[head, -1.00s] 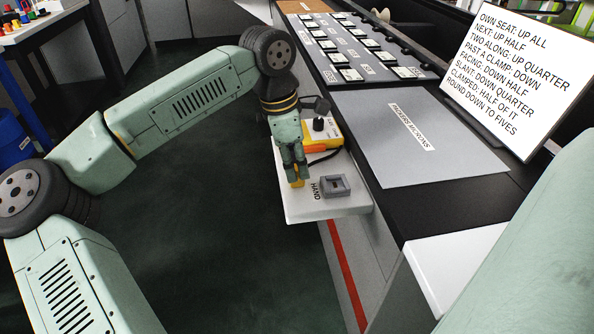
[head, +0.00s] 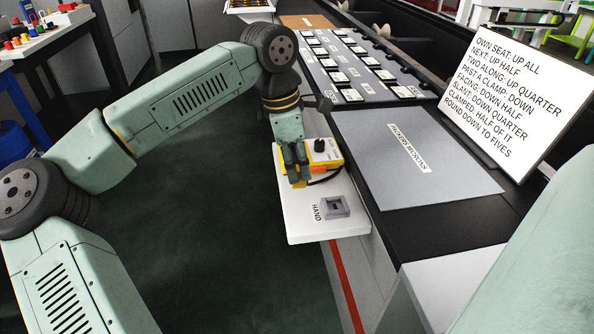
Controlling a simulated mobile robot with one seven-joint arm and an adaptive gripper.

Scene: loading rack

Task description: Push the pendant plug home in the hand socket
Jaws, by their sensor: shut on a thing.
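The hand socket is a grey square block (head: 335,207) with a dark opening, on a white shelf (head: 305,232) beside the printed word HAND. My gripper (head: 298,182) points down over the shelf, behind and left of the socket. It is shut on a small yellow piece (head: 299,184), which looks like the pendant plug; the fingers hide most of it. The plug is apart from the socket. The yellow pendant box (head: 331,156) with a black knob sits behind my gripper, and a dark cable (head: 325,180) runs near the plug.
A grey panel (head: 440,190) lies on the dark bench right of the shelf. A rack board with several pale tiles (head: 352,95) stands behind it. A white sign (head: 520,100) with printed rules stands at right. Open floor lies left of the shelf.

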